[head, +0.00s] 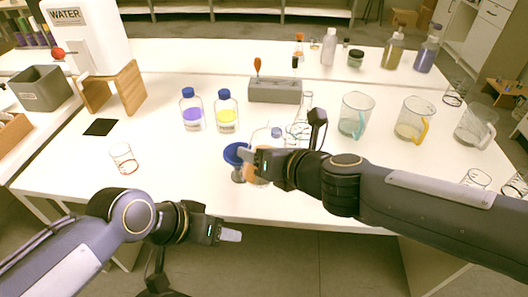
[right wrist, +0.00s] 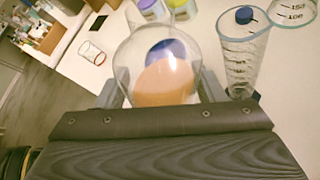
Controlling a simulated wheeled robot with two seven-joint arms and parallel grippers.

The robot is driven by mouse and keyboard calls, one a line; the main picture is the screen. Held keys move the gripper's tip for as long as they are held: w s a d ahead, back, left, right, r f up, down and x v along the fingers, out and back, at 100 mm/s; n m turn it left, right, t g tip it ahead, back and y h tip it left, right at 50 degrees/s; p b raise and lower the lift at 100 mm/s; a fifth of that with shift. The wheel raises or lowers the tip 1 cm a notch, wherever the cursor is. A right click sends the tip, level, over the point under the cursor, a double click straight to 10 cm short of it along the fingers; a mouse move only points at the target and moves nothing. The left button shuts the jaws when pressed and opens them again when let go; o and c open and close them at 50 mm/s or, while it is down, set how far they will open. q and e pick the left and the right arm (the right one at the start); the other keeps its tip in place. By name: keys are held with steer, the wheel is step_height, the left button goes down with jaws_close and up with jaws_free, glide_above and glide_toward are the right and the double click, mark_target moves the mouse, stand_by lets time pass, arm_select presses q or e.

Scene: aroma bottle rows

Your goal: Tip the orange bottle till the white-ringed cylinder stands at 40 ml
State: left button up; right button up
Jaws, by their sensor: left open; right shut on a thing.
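My right gripper (head: 255,160) is shut on the orange bottle (head: 259,174), a clear round vessel with orange liquid, above the table near its front edge. In the right wrist view the bottle (right wrist: 163,80) fills the jaws and looks tilted. A blue round piece (head: 236,153) on a short greyish clear body stands just left of it. A clear marked cylinder (right wrist: 239,62) stands right of the bottle in the right wrist view. I cannot make out a white ring or its liquid level. My left gripper (head: 230,235) is open and empty in front of the table.
A grey block (head: 274,91), a conical flask (head: 306,104) and several jugs stand behind and right. A red-marked beaker (head: 123,158) stands left, with free table (head: 170,165) beside it.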

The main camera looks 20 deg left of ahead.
mark_target(267, 135)
steer(key=shift+m, duration=0.3)
steer(key=shift+w+r+p, duration=0.2)
steer(key=shift+r+p, duration=2.05)
steer(key=shift+p, duration=0.15)
stand_by(0.6)
steer(key=shift+w+d+r+m+g+y+p, duration=0.15)
steer(key=shift+r+m+g+p, duration=0.2)
steer(key=shift+r+p, duration=0.35)
steer(key=shift+w+d+r+m+g+y+p, duration=0.15)
steer(key=shift+r+m+g+p, duration=0.2)
steer(key=shift+p, duration=0.5)
stand_by(0.5)
steer(key=shift+a+f, duration=0.1)
steer(key=shift+f, duration=0.1)
steer(key=shift+s+f+m+g+y+b, duration=0.1)
steer(key=shift+f+m+g+y+b, duration=0.25)
steer(key=shift+f+b, duration=0.55)
stand_by(0.3)
steer(key=shift+s+r+m, duration=0.1)
steer(key=shift+r+m, duration=0.15)
steer(key=shift+s+a+r+m+g+y+p, duration=0.15)
steer(key=shift+r+m+g+y+p, duration=0.1)
steer(key=shift+r+m+p, duration=0.25)
steer(key=shift+f, duration=0.25)
steer(key=shift+s+a+f+m+g+y, duration=0.1)
steer(key=shift+s+f+m+g+y, duration=0.05)
steer(key=shift+m+g+y, duration=0.2)
